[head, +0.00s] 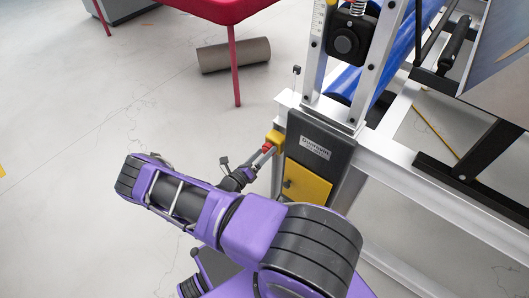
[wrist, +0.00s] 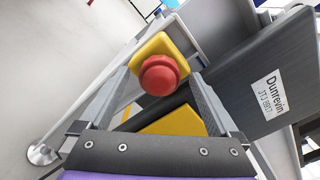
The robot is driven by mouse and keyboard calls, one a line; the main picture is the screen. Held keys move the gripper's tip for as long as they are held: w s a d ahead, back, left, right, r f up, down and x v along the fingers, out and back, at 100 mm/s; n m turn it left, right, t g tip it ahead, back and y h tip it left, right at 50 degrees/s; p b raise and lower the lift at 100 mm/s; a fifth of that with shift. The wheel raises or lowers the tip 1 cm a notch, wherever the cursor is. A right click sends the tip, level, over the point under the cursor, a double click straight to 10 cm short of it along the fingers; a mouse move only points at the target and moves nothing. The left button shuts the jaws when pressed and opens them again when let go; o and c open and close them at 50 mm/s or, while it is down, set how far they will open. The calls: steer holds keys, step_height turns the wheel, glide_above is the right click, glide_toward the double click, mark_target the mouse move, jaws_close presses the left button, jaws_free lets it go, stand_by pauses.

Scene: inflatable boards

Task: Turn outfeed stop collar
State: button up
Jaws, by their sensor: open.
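The outfeed stop appears as a red round knob (wrist: 160,75) on a yellow housing (wrist: 152,47) in the wrist view. In the head view the small red knob (head: 267,149) and yellow housing (head: 274,137) sit at the left corner of the machine frame. My gripper (wrist: 160,80) is open, with one finger on each side of the knob in the picture. Gaps show between the fingers and the knob, and I see no contact. In the head view my gripper (head: 261,156) is right at the knob, partly blending with it. A separate collar cannot be made out.
A dark machine cover with a Dunrevin label (head: 314,148) and a yellow panel (head: 305,185) stand close to the right of my gripper. A white frame rail (head: 430,180) runs right. A red table (head: 222,8) and a brown roll (head: 234,55) are behind. Floor at left is clear.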

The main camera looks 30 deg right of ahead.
steer(key=shift+w+d, duration=0.1)
steer(key=shift+d, duration=0.25)
steer(key=c, duration=1.4)
